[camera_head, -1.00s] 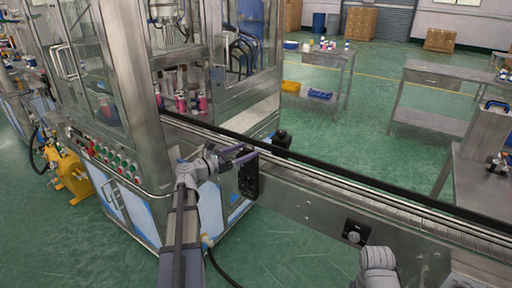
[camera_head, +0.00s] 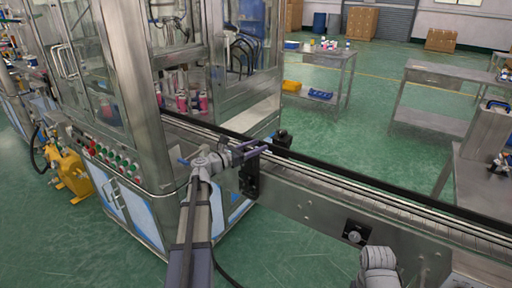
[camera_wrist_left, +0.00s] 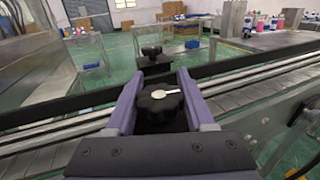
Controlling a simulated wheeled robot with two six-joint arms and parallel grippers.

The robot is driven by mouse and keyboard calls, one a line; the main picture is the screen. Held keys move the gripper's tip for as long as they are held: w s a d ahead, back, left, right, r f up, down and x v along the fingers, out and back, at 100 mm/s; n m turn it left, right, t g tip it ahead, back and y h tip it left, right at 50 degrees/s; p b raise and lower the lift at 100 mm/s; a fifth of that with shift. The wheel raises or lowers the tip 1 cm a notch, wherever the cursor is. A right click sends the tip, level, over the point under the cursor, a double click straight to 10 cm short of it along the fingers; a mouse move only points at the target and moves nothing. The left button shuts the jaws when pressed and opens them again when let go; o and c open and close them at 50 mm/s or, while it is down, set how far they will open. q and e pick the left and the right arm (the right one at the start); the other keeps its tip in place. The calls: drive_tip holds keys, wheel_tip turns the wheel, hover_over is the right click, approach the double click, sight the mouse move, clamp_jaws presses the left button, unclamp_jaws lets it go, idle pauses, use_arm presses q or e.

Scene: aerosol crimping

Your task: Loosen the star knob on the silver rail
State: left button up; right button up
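The black star knob (camera_wrist_left: 160,101) has a pale mark across its top. In the left wrist view it sits between the two purple fingers of my left gripper (camera_wrist_left: 160,88), which are apart on either side of it. Whether they touch its lobes is hard to tell. In the head view my left gripper (camera_head: 256,150) reaches over the near side of the silver rail (camera_head: 310,195), above a black clamp block (camera_head: 250,177); the fingers partly hide the knob there. My right gripper is out of view.
A second black knob (camera_wrist_left: 152,51) stands across the rail on the far side. The glazed machine cabinet (camera_head: 130,90) is close to the left of my left arm. A black switch box (camera_head: 356,232) is on the rail's front.

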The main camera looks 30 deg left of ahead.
sight(245, 151)
use_arm(q)
clamp_jaws()
drive_tip(key=shift+n+y, duration=0.3)
drive_tip(key=shift+y, duration=0.1)
drive_tip(key=shift+a+n+t+y, duration=0.15)
drive_tip(key=shift+n+t+y, duration=0.25)
drive_tip(key=shift+y, duration=0.2)
drive_tip(key=o, duration=0.5)
unclamp_jaws()
drive_tip(key=shift+v, duration=3.85)
